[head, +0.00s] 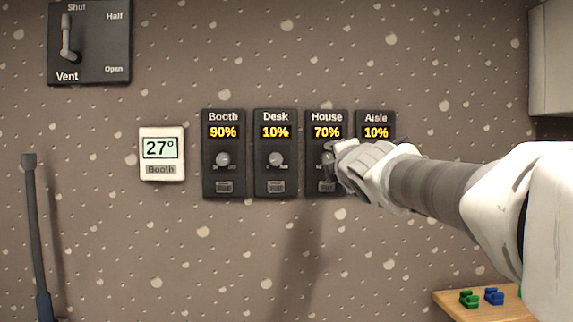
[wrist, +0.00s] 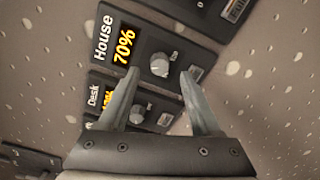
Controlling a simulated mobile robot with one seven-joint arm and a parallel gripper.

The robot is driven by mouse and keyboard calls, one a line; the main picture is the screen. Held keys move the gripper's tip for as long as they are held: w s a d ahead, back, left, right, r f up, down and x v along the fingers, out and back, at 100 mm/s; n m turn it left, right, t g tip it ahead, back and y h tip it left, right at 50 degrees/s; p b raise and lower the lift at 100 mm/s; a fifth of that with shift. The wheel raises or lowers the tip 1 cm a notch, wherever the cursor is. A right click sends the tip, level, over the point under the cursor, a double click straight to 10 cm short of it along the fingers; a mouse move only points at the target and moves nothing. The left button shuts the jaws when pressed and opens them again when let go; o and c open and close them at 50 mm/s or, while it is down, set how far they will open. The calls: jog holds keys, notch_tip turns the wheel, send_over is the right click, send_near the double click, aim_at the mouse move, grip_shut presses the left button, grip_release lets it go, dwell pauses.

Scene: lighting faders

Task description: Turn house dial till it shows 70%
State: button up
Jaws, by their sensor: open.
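The House panel (head: 317,184) is black, third in a row on the wall, and its yellow display (head: 326,132) reads 70%. The display also reads 70% in the wrist view (wrist: 124,45). The House dial (wrist: 160,65) is a small round grey knob, partly hidden by my gripper in the head view. My gripper (wrist: 158,72) is open, with one finger on each side of the House dial in the wrist view. I cannot tell whether the fingers touch the dial.
The Booth panel (head: 223,175) reads 90%, the Desk panel (head: 275,172) 10% and the Aisle panel (head: 375,118) 10%. A thermostat (head: 161,153) shows 27°. A vent lever panel (head: 90,45) is at upper left. A wooden surface (head: 460,312) with coloured pieces is at lower right.

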jog(key=s, duration=1.3)
jog(key=shift+s+p, duration=0.3)
jog(key=shift+p, duration=0.15)
jog(key=s+d+f+m+g+h+p, duration=0.1)
jog(key=s+d+f+m+g, duration=0.15)
jog(key=f+m, duration=0.4)
jog(key=s+d+f+m+g+h+p, duration=0.1)
jog(key=s+f+m+g, duration=0.2)
jog(key=f+m, duration=0.35)
jog(key=s+a+f+m+g+y+p, duration=0.1)
jog(key=s+f+m+g, duration=0.2)
jog(key=s+f, duration=0.3)
jog(key=s+a+f+m+g+y, duration=0.1)
jog(key=s+f+m+g, duration=0.3)
jog(key=f, duration=0.5)
jog(key=shift+s+a+m+p, duration=0.35)
jog(key=shift+s+a+m, duration=0.45)
jog(key=shift+s, duration=0.45)
